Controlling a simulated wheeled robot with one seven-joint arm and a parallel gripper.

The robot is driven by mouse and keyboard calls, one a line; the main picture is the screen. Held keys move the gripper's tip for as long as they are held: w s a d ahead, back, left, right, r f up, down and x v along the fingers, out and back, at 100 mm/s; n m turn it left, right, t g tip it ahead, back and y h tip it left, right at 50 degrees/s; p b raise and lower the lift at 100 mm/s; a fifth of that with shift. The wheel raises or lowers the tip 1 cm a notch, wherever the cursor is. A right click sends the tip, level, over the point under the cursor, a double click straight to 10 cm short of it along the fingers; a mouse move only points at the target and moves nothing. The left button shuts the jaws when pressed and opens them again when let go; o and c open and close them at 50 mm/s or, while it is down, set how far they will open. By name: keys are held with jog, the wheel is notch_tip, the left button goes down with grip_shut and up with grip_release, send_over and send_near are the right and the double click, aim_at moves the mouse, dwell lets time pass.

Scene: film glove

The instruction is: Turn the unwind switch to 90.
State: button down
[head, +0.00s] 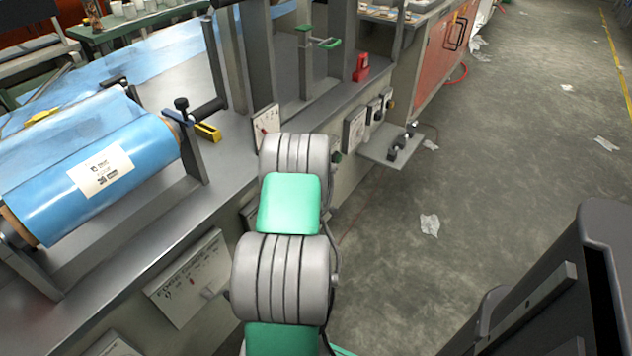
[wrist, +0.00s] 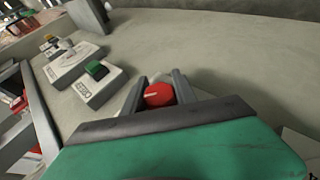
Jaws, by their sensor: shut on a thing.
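A round red knob (wrist: 160,96) with a white pointer line shows in the wrist view. The line points roughly sideways, slightly tilted. No label beside the knob is readable, so I cannot read its setting or confirm that it is the unwind switch. My gripper (wrist: 156,84) is shut on the knob, one grey finger on each side. In the head view, my grey and green arm hides the gripper and the knob.
Beside the knob are a green-button box (wrist: 95,70) and a white panel (wrist: 70,58). In the head view, a blue film roll (head: 140,150) sits at left, and a labelled panel (head: 190,275) is on the machine's side. The floor (head: 480,150) at right is mostly clear.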

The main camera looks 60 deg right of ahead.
jog(key=shift+w+a+f+m+t+y+b, duration=0.15)
jog(key=shift+a+m+y, duration=0.15)
jog(key=shift+y, duration=1.1)
jog(key=shift+s+a+f+m+t+y+b, duration=0.15)
jog(key=shift+a+m+y, duration=0.2)
jog(key=shift+y, duration=1.05)
jog(key=shift+w+a+f+m+t+y+b, duration=0.15)
jog(key=shift+a+m+y, duration=0.15)
jog(key=shift+y, duration=1.1)
jog(key=c, duration=1)
grip_release()
jog(key=p+v, duration=0.1)
jog(key=v, duration=0.6)
jog(key=shift+r+p, duration=0.35)
